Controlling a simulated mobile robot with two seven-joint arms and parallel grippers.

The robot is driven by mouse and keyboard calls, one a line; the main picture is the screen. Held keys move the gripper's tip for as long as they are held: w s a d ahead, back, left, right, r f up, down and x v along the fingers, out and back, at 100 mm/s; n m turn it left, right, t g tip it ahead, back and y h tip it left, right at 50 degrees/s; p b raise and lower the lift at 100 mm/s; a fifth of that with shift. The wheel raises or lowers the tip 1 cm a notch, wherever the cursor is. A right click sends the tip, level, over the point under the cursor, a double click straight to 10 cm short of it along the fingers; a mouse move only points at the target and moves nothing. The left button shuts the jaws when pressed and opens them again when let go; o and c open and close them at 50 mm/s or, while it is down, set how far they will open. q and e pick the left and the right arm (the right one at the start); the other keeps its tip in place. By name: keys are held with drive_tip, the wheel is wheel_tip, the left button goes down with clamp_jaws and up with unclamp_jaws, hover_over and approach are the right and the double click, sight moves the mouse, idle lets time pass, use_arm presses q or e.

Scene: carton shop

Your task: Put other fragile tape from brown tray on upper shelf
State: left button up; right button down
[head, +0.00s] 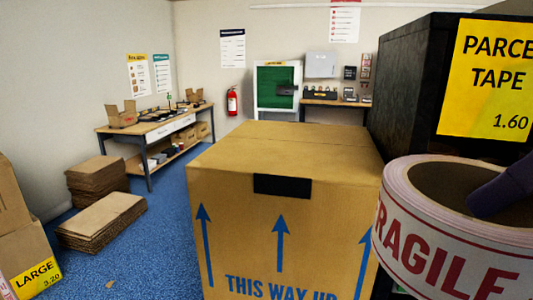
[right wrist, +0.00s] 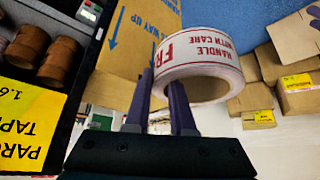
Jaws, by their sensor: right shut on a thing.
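A fragile tape roll (head: 450,235), white with red lettering, is large and close at the right of the head view. It also shows in the right wrist view (right wrist: 205,50). My right gripper (right wrist: 164,88) is shut on its wall, with one dark purple finger in the core and the other outside. The roll is held in the air in front of the black parcel tape bin (head: 400,85). I cannot make out a brown tray or an upper shelf in these views. My left gripper is not in view.
A tall carton marked "THIS WAY UP" (head: 290,225) stands close ahead, left of the roll. Brown tape rolls (right wrist: 57,60) lie in the black bin. Flattened cartons (head: 100,220) are stacked on the blue floor (head: 160,255), which is open at centre left. A workbench (head: 155,128) stands behind.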

wheel_tip(320, 180, up, 23)
drive_tip(key=s+n+g+y+p, duration=0.1)
drive_tip(key=n+p, duration=0.5)
drive_tip(key=p, duration=1.4)
drive_tip(key=shift+s+d+r+g+y, duration=0.2)
drive_tip(key=shift+s+d+g+y, duration=0.2)
drive_tip(key=shift+g+y, duration=0.45)
